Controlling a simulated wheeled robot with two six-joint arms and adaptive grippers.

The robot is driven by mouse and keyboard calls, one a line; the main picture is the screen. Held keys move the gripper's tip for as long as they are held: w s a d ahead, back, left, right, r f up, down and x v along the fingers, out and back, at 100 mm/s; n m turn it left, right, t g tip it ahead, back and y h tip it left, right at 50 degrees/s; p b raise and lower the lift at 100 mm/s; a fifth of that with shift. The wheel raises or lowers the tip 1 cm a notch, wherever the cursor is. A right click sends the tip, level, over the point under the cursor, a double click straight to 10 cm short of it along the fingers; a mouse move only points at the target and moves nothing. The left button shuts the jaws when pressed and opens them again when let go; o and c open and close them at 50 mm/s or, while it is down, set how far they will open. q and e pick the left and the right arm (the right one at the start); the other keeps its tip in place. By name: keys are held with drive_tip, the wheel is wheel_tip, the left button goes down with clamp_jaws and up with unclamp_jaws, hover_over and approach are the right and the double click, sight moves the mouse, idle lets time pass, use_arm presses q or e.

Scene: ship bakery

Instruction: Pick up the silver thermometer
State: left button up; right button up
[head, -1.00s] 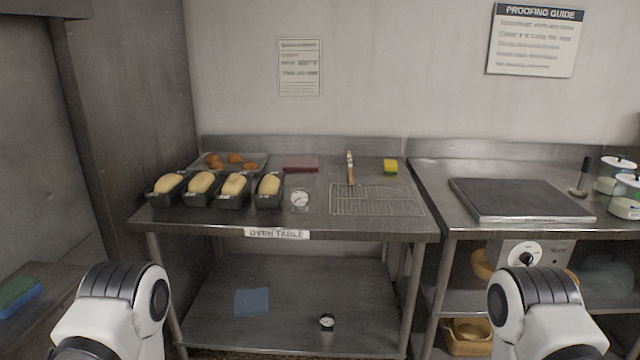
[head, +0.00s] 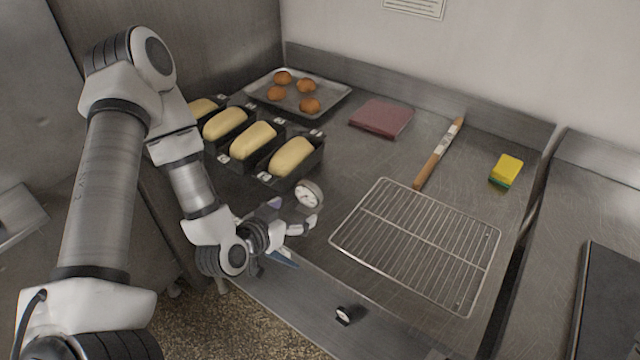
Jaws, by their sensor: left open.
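The silver thermometer (head: 309,195), a round white dial with a silver rim, is on the oven table near its front edge, just right of the nearest loaf tin. My left gripper (head: 295,214) is open and empty at the front edge of the table, just in front of the thermometer and apart from it as far as I can tell. My right gripper is not in view.
Several loaf tins with dough (head: 292,157) stand left of the thermometer. A wire rack (head: 415,243) lies to its right. Behind are a tray of buns (head: 344,92), a red cloth (head: 381,118), a wooden-handled brush (head: 438,155) and a yellow sponge (head: 507,170).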

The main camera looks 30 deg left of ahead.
sight(307, 205)
use_arm(q)
drive_tip(key=shift+w+f+b, duration=0.2)
drive_tip(key=shift+f+b, duration=0.25)
drive_tip(key=shift+b, duration=0.05)
drive_tip(key=shift+r, duration=0.2)
drive_tip(key=p+x, duration=0.1)
drive_tip(key=x, duration=0.4)
drive_tip(key=shift+w+f, duration=0.15)
drive_tip(key=shift+w, duration=0.1)
drive_tip(key=shift+s, duration=0.25)
drive_tip(key=shift+c, duration=0.4)
drive_tip(key=shift+s, duration=0.1)
drive_tip(key=c, duration=1.2)
drive_tip(key=shift+c, duration=0.2)
